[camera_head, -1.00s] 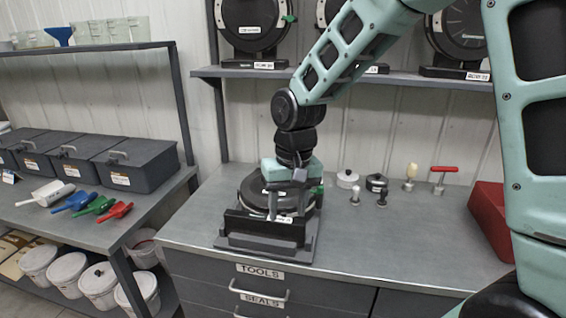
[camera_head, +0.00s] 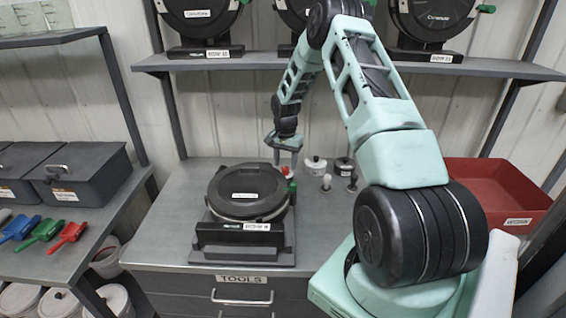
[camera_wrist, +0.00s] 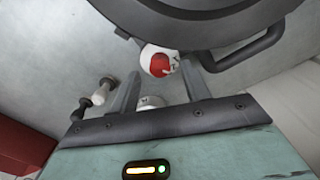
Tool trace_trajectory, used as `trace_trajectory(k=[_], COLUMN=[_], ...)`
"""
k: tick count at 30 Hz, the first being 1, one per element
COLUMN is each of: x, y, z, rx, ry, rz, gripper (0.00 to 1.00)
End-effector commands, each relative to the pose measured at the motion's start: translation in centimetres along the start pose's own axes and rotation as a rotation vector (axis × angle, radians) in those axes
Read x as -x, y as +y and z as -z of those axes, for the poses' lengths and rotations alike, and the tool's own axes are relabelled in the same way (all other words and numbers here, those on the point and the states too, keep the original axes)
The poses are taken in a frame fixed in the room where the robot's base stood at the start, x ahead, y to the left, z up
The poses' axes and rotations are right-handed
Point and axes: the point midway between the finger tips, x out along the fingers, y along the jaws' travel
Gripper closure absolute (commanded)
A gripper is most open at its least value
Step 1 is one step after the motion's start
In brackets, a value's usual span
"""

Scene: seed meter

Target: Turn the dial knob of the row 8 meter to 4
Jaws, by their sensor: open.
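The black round meter (camera_head: 247,190) lies face up on a dark stand on the grey bench; its front label (camera_head: 257,226) is too small to read surely. A red and white dial knob (camera_head: 287,171) sits at the meter's back right edge. My gripper (camera_head: 284,160) points down right above the knob. In the wrist view the knob (camera_wrist: 158,62) shows at the meter's rim (camera_wrist: 215,18), between the fingertips of my open gripper (camera_wrist: 162,72). Contact with the fingers cannot be told. The number set on the knob is not readable.
A red tray (camera_head: 497,180) is at the right. More meters stand on the shelf (camera_head: 400,66) above. Scoops and grey boxes (camera_head: 80,175) are on the left.

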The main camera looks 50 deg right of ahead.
Motion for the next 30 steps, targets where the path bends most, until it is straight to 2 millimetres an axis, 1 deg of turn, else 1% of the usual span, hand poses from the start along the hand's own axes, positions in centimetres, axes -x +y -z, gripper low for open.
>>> trace_trajectory(k=[3, 6, 10, 16, 17, 18, 21, 30], x=[-1.2, -1.9, -2.3, -2.4, -2.4, -2.4, -2.3, -2.4], y=[0.0, -0.1, -0.1, -0.1, -0.1, -0.1, -0.1, -0.1], z=[0.0, 0.0, 0.0, 0.0, 0.0, 0.0, 0.0, 0.0], rx=[0.001, 0.001, 0.001, 0.002, 0.002, 0.002, 0.002, -0.019], ry=[-0.001, 0.000, 0.000, 0.000, 0.000, 0.000, 0.000, 0.002], rz=[-0.001, 0.000, 0.001, 0.001, 0.001, 0.001, 0.001, 0.001], gripper=[0.53, 0.53, 0.53, 0.53, 0.61, 0.73, 0.98, 0.98])
